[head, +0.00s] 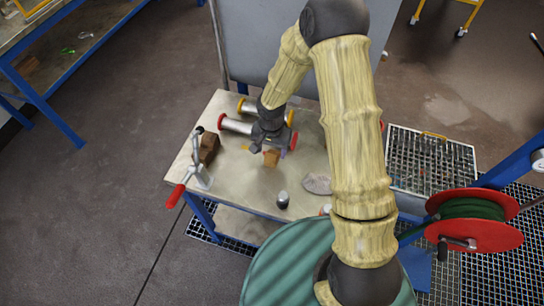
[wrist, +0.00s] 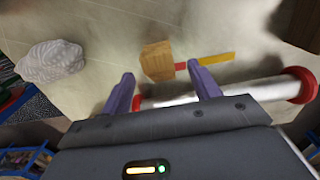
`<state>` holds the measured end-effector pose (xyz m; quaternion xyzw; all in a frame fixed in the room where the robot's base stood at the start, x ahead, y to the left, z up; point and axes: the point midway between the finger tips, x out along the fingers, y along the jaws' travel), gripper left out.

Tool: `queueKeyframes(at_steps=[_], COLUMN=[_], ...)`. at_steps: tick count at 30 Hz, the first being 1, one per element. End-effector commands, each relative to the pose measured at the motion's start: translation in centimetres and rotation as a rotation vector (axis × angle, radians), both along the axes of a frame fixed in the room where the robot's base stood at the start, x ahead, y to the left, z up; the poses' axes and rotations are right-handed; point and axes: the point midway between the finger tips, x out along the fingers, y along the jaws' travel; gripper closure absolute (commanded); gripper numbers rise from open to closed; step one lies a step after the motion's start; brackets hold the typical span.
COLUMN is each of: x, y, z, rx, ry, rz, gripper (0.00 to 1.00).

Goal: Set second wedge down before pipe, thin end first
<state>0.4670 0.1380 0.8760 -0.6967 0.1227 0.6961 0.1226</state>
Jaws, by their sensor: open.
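The pipe, a silver tube with red end flanges (head: 240,126), lies across the table; its tube (wrist: 230,91) and right flange show in the wrist view. An orange-brown wooden piece, apparently a wedge (head: 271,159), rests on the table in front of the pipe; it also shows in the wrist view (wrist: 157,61). My gripper (head: 269,150) is over the pipe, its purple fingers apart. In the wrist view the fingertips (wrist: 160,71) are spread on either side of the wedge's near end, with no clear contact. Which end is thin, I cannot tell. A second wedge is not clearly visible.
A red and yellow strip (wrist: 207,60) lies beside the wedge. A dark brown block (head: 209,148) and a red-handled clamp (head: 197,172) stand left. A grey rag (head: 317,184) and small dark cylinder (head: 283,200) lie nearer. A yellow-flanged pipe (head: 262,107) lies behind.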

Motion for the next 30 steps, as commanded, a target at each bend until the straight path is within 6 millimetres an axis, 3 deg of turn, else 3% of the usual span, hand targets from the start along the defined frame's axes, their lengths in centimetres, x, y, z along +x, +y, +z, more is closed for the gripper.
queueKeyframes(at_steps=[9,26,30], x=[-0.2,-0.2,-0.2], y=[0.0,-0.1,-0.1], z=[-3.7,-3.9,-3.9], rx=[0.0,0.0,0.0], ry=[0.002,0.001,0.001], rz=[0.001,0.0,0.0], gripper=[0.38,0.38,0.66])
